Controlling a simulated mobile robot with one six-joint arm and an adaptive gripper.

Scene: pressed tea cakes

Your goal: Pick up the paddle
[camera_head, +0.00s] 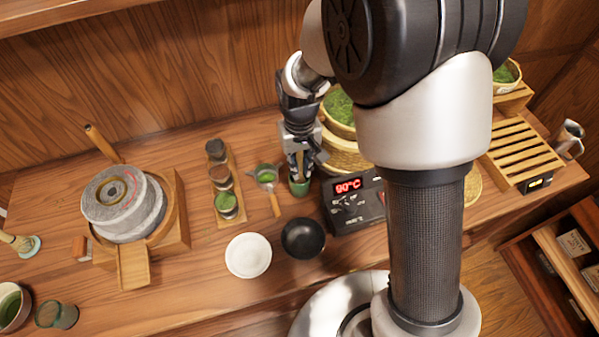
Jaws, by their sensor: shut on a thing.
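My gripper (300,160) points down near the back of the counter, left of the stacked baskets. It is shut on a narrow tan piece, which I take to be the paddle (300,168); the fingers hide most of it. A small green cup (299,187) stands directly below the fingertips. I cannot tell whether the paddle's lower end is inside the cup or just above it.
A strainer with a wooden handle (275,204) lies left of the cup. A heater reading 90°C (345,212) stands to the right. A white bowl (248,255) and a black bowl (303,238) sit in front. A stone mill (125,205) stands at left.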

